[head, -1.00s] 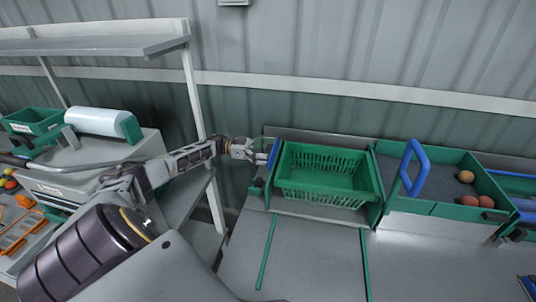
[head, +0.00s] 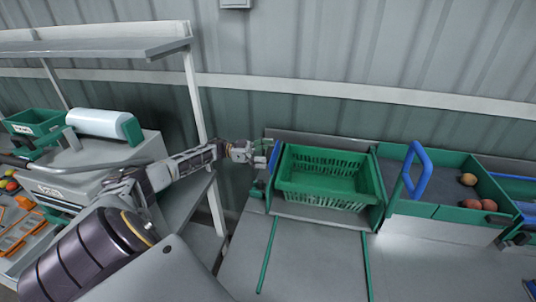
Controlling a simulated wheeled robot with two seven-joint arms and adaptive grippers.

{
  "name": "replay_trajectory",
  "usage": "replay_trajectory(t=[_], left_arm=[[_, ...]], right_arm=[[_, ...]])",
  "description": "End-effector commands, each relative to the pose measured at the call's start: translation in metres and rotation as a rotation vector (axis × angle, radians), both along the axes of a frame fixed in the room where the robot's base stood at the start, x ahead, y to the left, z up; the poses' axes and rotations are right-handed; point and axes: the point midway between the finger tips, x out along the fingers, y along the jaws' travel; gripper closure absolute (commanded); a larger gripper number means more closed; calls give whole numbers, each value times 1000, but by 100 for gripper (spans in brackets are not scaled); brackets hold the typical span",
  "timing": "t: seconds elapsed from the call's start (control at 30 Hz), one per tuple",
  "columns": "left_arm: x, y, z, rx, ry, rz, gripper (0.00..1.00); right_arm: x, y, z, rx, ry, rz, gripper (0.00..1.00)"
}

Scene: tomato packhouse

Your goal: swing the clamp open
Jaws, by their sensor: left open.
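A blue clamp (head: 275,156) stands upright at the left side of a green slatted crate (head: 328,193). The crate looks empty and sits in a holder with green side walls on the grey bench. My left gripper (head: 265,155) reaches in from the left and is open, with its fingers right beside the blue bar. It is small in the picture, so I cannot tell whether the fingers touch the bar. My right gripper is not in view.
A green-sided tray (head: 436,210) with a blue handle (head: 416,170) and a few tomatoes (head: 472,204) stands right of the crate. A white shelf rack (head: 190,85) and a machine with a white roll (head: 97,122) are at left. The bench front is mostly clear.

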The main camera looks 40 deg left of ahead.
Motion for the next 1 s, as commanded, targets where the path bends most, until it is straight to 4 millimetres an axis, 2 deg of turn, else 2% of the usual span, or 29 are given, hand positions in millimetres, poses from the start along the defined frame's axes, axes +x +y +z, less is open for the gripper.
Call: replay_trajectory(t=[0.27,0.7,1.0], left_arm=[[-7,14,-1,1,1,2,0],[-33,62,-5,0,-1,2,0],[-48,88,-8,0,0,3,0]], right_arm=[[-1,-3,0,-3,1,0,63],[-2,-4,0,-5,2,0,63],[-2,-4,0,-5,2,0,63]])
